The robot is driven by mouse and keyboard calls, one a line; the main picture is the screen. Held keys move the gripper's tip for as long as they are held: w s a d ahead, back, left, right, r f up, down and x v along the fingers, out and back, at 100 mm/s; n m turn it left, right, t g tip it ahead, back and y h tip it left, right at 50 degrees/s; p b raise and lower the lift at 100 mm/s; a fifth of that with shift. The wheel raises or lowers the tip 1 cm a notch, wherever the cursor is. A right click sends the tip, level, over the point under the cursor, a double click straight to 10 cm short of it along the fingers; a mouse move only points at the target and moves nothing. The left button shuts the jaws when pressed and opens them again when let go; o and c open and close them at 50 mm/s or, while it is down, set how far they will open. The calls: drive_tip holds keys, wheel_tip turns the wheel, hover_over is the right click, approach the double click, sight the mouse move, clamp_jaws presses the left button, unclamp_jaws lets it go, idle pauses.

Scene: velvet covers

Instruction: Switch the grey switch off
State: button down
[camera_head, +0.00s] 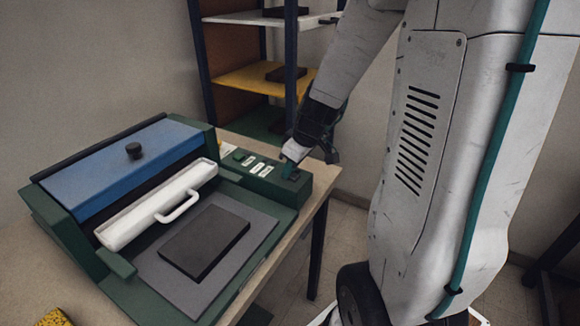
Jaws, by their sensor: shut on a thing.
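My gripper (288,169) points down at the right end of the control panel (252,176), on the green machine's right side. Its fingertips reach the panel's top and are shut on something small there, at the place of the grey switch. The switch itself is hidden by the fingers, so I cannot tell its position. White labels and a green button (239,154) sit along the panel to the left of my gripper.
The machine has a blue cover (125,165), a white bar with a handle (178,206) and a dark block (205,242) on a grey plate. It stands on a table (265,258). A shelf (245,78) stands behind my arm.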

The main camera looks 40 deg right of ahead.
drive_tip(key=c, duration=1.3)
unclamp_jaws()
drive_tip(key=v, duration=0.7)
drive_tip(key=shift+s+d+r, duration=0.1)
drive_tip(key=shift+r, duration=0.3)
